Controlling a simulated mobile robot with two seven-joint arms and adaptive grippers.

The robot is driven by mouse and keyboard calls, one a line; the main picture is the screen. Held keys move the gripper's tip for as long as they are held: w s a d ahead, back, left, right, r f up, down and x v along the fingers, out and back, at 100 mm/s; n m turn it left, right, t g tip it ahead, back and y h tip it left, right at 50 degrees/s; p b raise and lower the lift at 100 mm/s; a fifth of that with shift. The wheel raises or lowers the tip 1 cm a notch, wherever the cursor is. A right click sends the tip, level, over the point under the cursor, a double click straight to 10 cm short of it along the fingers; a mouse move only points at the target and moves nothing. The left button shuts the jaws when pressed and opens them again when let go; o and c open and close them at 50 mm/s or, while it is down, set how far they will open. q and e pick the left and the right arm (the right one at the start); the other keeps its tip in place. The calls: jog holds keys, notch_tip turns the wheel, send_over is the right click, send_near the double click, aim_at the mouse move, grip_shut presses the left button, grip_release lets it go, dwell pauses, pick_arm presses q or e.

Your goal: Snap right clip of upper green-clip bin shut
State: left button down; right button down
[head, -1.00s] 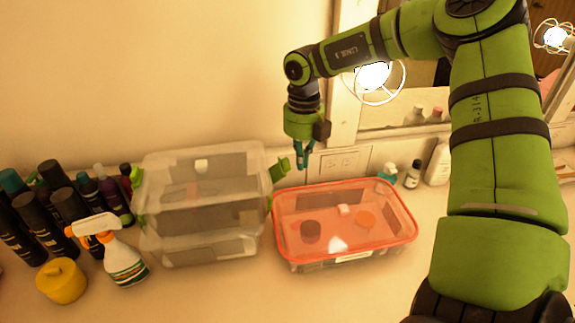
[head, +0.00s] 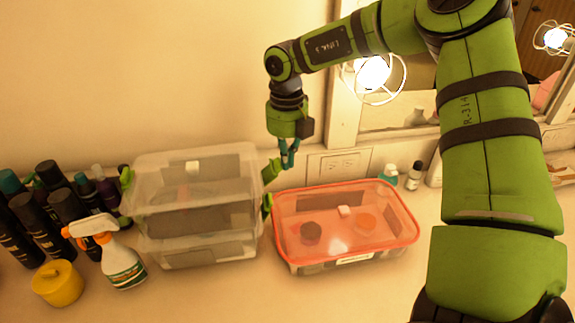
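Two clear bins with green clips stand stacked left of centre. The upper green-clip bin (head: 190,180) has a pale clear lid, with a green clip (head: 126,178) at its left end. Its right clip (head: 271,170) sticks outward from the right end and looks open. A second green clip (head: 267,206) shows lower on that side, near the lower bin (head: 205,249). My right gripper (head: 289,162) points down with teal fingers close together, just right of and slightly above the right clip. I cannot tell whether they touch. The fingers look empty. My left gripper is out of view.
A clear bin with an orange-red lid (head: 345,190) stands close to the right of the stack. A spray bottle (head: 123,265), a yellow jar (head: 57,283) and several dark bottles (head: 35,225) crowd the left. The wall and a mirror frame (head: 343,130) stand behind. The counter in front is clear.

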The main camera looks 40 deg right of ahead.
jog(key=shift+w+a+r+b, duration=0.1)
jog(key=shift+w+a+r, duration=0.2)
jog(key=shift+a, duration=0.35)
jog(key=shift+w+a+r+b, duration=0.15)
jog(key=shift+w+a, duration=0.3)
jog(key=shift+a, duration=0.25)
jog(key=shift+w+a+r+b, duration=0.1)
jog(key=shift+w+a, duration=0.25)
jog(key=shift+a, duration=0.3)
jog(key=shift+s+d+r+p, duration=0.15)
jog(key=shift+r+p, duration=0.4)
jog(key=shift+r, duration=0.4)
jog(key=shift+d+r+p, duration=0.2)
jog(key=shift+r+p, duration=0.3)
jog(key=shift+r, duration=0.5)
jog(key=shift+s+d+r+p, duration=0.15)
jog(key=shift+r+p, duration=0.4)
jog(key=shift+r, duration=0.4)
jog(key=shift+f, duration=0.1)
